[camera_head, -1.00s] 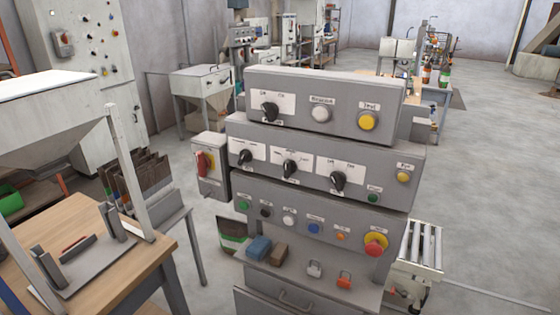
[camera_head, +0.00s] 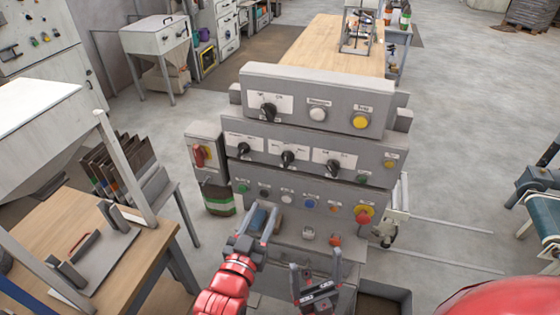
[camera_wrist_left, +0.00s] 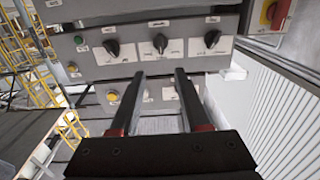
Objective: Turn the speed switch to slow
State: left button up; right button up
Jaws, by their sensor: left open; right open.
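The grey control panel has one black rotary switch (camera_head: 268,111) on its top row and three on its middle row: left (camera_head: 244,148), centre (camera_head: 287,158) and right (camera_head: 333,166). Their labels are too small to read, so I cannot tell which is the speed switch. My left gripper (camera_head: 264,222) is open and empty, in front of the lower panel. In the left wrist view its fingers (camera_wrist_left: 159,73) point toward the panel, with the middle-row centre switch (camera_wrist_left: 160,43) beyond their tips. My right gripper (camera_head: 316,262) is open and empty, lower and to the right.
A red emergency button (camera_head: 363,214) is on the lower row at right. A wooden table (camera_head: 110,262) stands at left. Open floor lies to the right.

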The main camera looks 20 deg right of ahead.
aim_at(285, 162)
pick_arm(q)
jog(key=p+x, duration=0.2)
jog(key=x, duration=1.5)
grip_shut()
